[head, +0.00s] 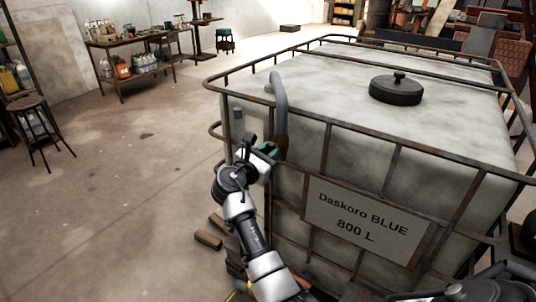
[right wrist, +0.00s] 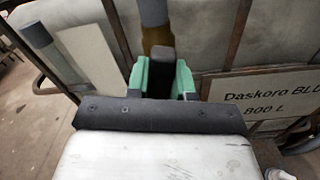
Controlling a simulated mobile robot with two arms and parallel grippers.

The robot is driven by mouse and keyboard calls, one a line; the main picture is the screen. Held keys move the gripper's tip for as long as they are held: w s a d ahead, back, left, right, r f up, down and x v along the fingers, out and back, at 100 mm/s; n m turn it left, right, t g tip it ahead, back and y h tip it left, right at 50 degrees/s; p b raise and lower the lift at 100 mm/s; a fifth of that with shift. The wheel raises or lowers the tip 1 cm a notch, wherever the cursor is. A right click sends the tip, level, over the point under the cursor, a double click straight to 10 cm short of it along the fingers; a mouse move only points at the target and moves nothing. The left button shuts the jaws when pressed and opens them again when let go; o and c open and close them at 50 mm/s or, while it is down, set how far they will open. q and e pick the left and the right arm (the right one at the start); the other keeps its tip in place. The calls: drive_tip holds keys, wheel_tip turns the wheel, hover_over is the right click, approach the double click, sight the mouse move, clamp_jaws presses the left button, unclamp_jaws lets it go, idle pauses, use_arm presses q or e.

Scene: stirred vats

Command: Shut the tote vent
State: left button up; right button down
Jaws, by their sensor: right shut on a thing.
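The tote (head: 350,85) is a large whitish tank in a rusty cage. Its vent pipe (head: 280,100) is grey, hooked over at the top, and stands at the tote's near left corner. A brownish-yellow section sits below the grey pipe (right wrist: 153,12) in the right wrist view. My right gripper (head: 268,152), with green fingers, is at the lower end of the vent pipe. In the right wrist view it is shut on a dark handle (right wrist: 161,59) in front of the brownish section. The handle's lower part is hidden between the fingers. My left gripper does not show.
A sign (head: 365,218) reading "Daskoro BLUE 800 L" hangs on the cage, right of my right gripper. A black lid (head: 396,89) is on the tote's top. A stool (head: 38,130) and a workbench (head: 130,50) stand far left. The floor between is mostly clear.

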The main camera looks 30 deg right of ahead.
drive_tip(key=m+b, duration=0.1)
drive_tip(key=m, duration=0.2)
drive_tip(key=shift+s+d+f+m+b, duration=0.1)
drive_tip(key=shift+s+f+m+b, duration=0.1)
drive_tip(key=shift+m+b, duration=0.2)
drive_tip(key=m+b, duration=0.2)
drive_tip(key=m, duration=0.1)
drive_tip(key=shift+f+m, duration=0.1)
drive_tip(key=shift+m, duration=0.2)
drive_tip(key=m+b, duration=0.4)
drive_tip(key=shift+s+f, duration=0.1)
drive_tip(key=shift+f, duration=0.05)
drive_tip(key=shift+m+b, duration=1.4)
drive_tip(key=shift+m, duration=0.5)
drive_tip(key=c, duration=1)
unclamp_jaws()
drive_tip(key=shift+d, duration=0.1)
